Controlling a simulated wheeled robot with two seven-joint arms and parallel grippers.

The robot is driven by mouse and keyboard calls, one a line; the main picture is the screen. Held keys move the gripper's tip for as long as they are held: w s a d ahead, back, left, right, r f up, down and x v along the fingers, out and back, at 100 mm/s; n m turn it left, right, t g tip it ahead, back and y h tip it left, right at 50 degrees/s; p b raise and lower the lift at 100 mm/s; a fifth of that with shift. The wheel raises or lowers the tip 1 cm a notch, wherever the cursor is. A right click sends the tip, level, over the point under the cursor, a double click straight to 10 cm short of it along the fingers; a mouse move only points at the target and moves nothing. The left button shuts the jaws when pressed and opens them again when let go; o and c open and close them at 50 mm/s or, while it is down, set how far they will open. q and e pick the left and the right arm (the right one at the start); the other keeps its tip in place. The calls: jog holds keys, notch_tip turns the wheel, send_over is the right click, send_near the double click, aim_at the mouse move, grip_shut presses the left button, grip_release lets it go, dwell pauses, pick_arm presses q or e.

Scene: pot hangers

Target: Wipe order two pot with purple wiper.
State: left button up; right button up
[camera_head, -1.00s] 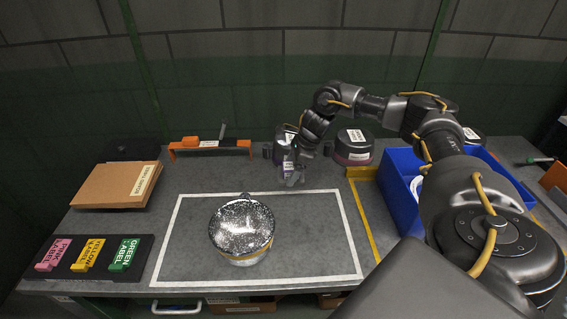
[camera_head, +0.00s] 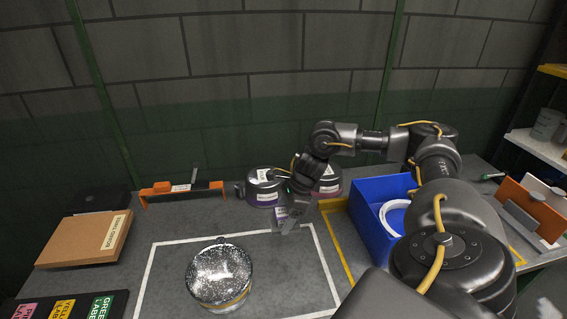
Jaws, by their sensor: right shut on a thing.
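A round pot (camera_head: 218,274) with a bright speckled top stands inside the white-outlined area of the table. My right gripper (camera_head: 287,221) points down near the back edge of that area, right of and behind the pot. It is shut on a small item with a purple part (camera_head: 281,213), apparently the purple wiper, mostly hidden by the fingers. The gripper is apart from the speckled pot. Two dark lidded pots with white labels stand behind it, one on the left (camera_head: 263,189) and one on the right (camera_head: 328,184). My left gripper is out of view.
A blue bin (camera_head: 368,215) with a white ring stands at the right. An orange bracket (camera_head: 160,193) stands at the back left, near a brown box (camera_head: 85,238). Coloured label blocks (camera_head: 62,308) lie front left. The outlined area around the pot is clear.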

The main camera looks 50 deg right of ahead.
jog(key=shift+c, duration=1.3)
jog(key=a+r+n+g, duration=0.2)
jog(key=a+r+n, duration=0.2)
jog(key=a+n, duration=0.3)
jog(key=a+r+n+g, duration=0.3)
jog(key=a+n, duration=0.5)
jog(key=a, duration=0.8)
jog(key=shift+s+r, duration=0.45)
